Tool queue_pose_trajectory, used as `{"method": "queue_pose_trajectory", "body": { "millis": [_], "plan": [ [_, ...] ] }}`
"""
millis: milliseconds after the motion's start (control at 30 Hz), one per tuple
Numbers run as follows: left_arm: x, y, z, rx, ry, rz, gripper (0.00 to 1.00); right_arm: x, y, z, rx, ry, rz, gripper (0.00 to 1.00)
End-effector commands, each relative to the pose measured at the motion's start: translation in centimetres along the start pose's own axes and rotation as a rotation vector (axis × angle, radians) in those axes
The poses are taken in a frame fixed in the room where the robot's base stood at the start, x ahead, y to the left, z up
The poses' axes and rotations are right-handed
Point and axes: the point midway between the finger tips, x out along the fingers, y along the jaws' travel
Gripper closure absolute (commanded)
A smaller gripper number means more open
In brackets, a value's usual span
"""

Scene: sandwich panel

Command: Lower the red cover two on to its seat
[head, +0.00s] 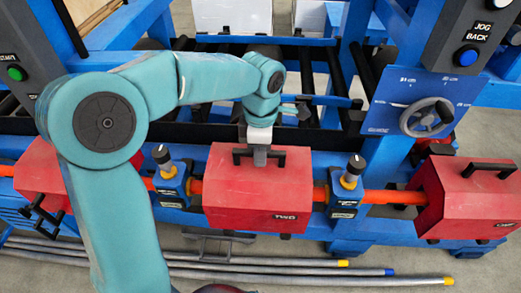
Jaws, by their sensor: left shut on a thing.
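The red cover two (255,195) is a red box-like hood with a black handle on top and a dark label reading "TWO" on its front. It is in the middle of the head view, in line with the orange shaft (384,197). My left gripper (260,157) comes down from above and is shut on the cover's black handle. The seat under the cover is hidden, so I cannot tell whether the cover touches it. My right gripper is not in view.
Blue posts with black-topped knobs stand close on the left (173,178) and right (346,187) of the cover. Other red covers are at far left (40,170) and right (470,195). A handwheel (427,117) is at right. Long pipes (300,272) lie on the floor in front.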

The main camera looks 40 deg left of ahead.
Motion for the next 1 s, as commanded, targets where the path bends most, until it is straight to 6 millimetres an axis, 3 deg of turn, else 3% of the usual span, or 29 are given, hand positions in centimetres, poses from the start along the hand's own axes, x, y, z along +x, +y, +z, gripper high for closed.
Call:
{"method": "queue_pose_trajectory", "body": {
  "millis": [1000],
  "plan": [
    [0.65, 0.06, 0.01, -0.001, -0.001, 0.002, 1.0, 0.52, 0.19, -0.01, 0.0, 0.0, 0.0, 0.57]
  ]
}}
